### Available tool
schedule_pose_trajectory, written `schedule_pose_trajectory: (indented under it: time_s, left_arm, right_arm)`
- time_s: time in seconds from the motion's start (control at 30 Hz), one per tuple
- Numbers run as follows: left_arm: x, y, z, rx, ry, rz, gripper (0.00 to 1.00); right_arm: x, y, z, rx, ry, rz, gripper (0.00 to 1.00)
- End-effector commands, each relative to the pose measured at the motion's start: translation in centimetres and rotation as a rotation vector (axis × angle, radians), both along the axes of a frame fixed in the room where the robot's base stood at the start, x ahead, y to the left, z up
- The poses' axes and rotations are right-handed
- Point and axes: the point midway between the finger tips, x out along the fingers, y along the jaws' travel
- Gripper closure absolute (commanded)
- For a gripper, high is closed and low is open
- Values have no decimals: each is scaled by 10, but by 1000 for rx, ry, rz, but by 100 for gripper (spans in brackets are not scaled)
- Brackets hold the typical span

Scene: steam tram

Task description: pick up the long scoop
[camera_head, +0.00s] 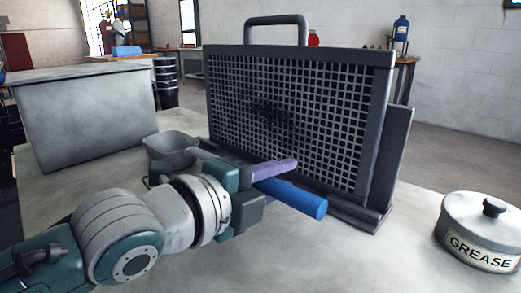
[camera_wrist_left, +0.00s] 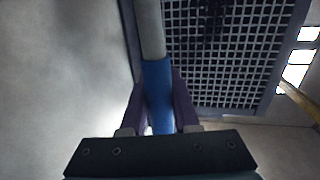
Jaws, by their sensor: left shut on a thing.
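The long scoop has a blue handle (camera_head: 298,199) and a grey bowl (camera_head: 172,150), which shows behind my left arm in the head view. My left gripper (camera_head: 276,177), with purple fingers, is shut on the blue handle. In the left wrist view, the handle (camera_wrist_left: 158,85) lies between the two fingers, and a grey shaft runs on from it. Part of the shaft is hidden by the gripper in the head view. I cannot tell whether the scoop touches the table. My right gripper is not in view.
A dark upright mesh panel (camera_head: 290,115) with a top handle stands on the table just behind the scoop. A grey metal box (camera_head: 85,118) stands at the left. A lidded grease pot (camera_head: 484,232) stands at the right. Bare tabletop (camera_head: 345,262) lies in front.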

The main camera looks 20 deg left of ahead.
Motion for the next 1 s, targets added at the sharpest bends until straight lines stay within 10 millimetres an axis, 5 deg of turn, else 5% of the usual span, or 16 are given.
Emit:
schedule_pose_trajectory:
  time_s: [0.67,0.87,1.0]
  left_arm:
    - [1,0,8,5,-5,-1,100]
    - [1,0,39,7,-8,-2,100]
    - [1,0,80,5,-12,-3,100]
  right_arm:
    - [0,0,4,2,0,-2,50]
    - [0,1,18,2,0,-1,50]
    - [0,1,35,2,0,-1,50]
